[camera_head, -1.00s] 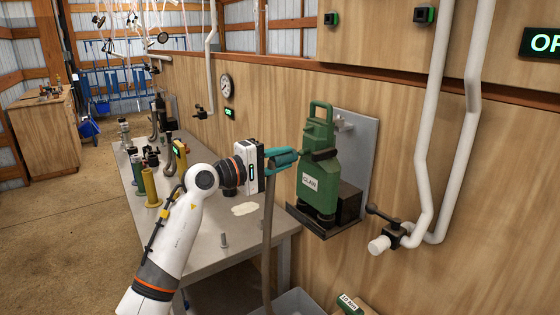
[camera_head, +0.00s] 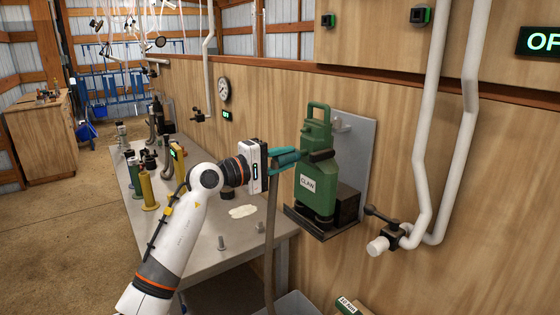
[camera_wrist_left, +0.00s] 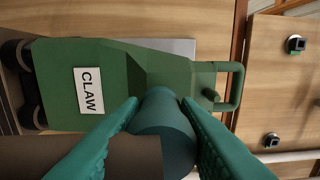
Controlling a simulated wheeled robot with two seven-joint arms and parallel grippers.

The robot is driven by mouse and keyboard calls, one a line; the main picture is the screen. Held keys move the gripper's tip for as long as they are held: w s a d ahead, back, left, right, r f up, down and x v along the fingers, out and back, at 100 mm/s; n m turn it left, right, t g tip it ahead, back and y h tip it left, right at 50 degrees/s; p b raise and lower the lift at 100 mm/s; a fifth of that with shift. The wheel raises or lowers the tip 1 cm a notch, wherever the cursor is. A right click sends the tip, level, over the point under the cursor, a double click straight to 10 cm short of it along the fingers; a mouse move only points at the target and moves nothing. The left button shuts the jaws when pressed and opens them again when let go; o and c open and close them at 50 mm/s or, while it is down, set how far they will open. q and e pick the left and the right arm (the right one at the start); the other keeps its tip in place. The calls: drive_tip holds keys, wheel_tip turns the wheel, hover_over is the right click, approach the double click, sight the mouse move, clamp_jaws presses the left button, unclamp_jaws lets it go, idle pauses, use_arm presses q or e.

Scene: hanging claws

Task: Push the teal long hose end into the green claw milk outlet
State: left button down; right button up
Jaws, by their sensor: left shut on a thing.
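The green claw (camera_head: 318,180), labelled CLAW, stands upright on a dark bracket at the wall; it also fills the left of the left wrist view (camera_wrist_left: 140,60). My left gripper (camera_head: 286,160) is shut on the teal hose end and reaches the claw's upper left side. In the left wrist view the teal hose end (camera_wrist_left: 168,125) lies between the teal fingers, its tip against or just in front of the claw body. The milk outlet is hidden there, so I cannot tell whether the tip is inside it. The brown hose (camera_head: 270,235) hangs down from the gripper. My right gripper is not in view.
A grey bench (camera_head: 205,240) with several bottles and fittings stands left of the claw. White pipes (camera_head: 423,150) with a valve (camera_head: 388,235) run down the wall on the right. A pale bin (camera_head: 292,303) is on the floor below.

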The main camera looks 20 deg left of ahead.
use_arm(q)
drive_tip(key=shift+b+x, duration=0.3)
drive_tip(key=shift+x, duration=0.7)
drive_tip(key=c, duration=1)
unclamp_jaws()
